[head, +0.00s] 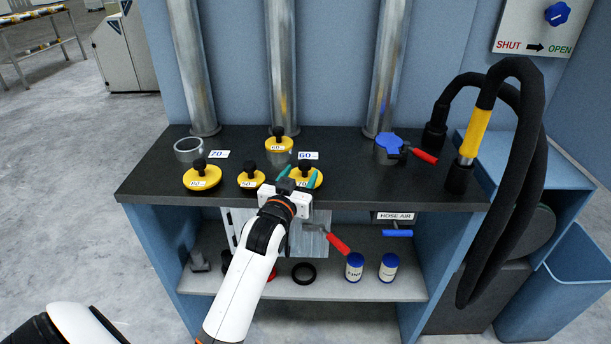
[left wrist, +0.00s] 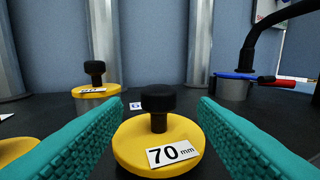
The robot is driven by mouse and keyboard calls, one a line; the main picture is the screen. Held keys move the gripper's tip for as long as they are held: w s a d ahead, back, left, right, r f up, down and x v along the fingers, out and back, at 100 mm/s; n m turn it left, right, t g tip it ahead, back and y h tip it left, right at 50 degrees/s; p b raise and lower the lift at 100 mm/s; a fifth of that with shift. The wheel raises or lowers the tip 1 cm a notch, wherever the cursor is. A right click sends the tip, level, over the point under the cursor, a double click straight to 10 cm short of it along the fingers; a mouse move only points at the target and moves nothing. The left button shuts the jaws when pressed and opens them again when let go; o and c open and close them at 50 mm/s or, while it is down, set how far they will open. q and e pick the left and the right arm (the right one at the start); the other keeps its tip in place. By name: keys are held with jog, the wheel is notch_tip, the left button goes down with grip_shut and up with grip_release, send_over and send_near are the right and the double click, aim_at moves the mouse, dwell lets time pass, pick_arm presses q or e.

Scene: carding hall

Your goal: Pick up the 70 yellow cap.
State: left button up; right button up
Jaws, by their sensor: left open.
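The 70 yellow cap (head: 315,180) lies on the dark bench top near its front edge, partly hidden by my left gripper in the head view. In the left wrist view the 70 yellow cap (left wrist: 158,148) shows its black knob and a label reading 70 mm. My left gripper (head: 297,181) is open, with its teal fingers on either side of the cap. In the left wrist view the fingers (left wrist: 160,120) stand apart, with the black knob between them and not visibly touched. My right gripper is not in view.
Two more yellow caps (head: 202,177) (head: 250,178) lie to the left, and another (head: 278,144) sits on a pipe stub behind. An open pipe stub (head: 188,150) stands at the back left. A blue-capped port (head: 388,148) with a red handle and a black hose (head: 538,110) are at right.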

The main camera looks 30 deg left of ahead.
aim_at(303, 170)
pick_arm(q)
jog(key=x, duration=0.4)
jog(key=shift+w+a, duration=0.1)
jog(key=shift+w, duration=0.1)
jog(key=shift+s, duration=0.1)
jog(key=shift+c, duration=0.5)
jog(key=c, duration=1)
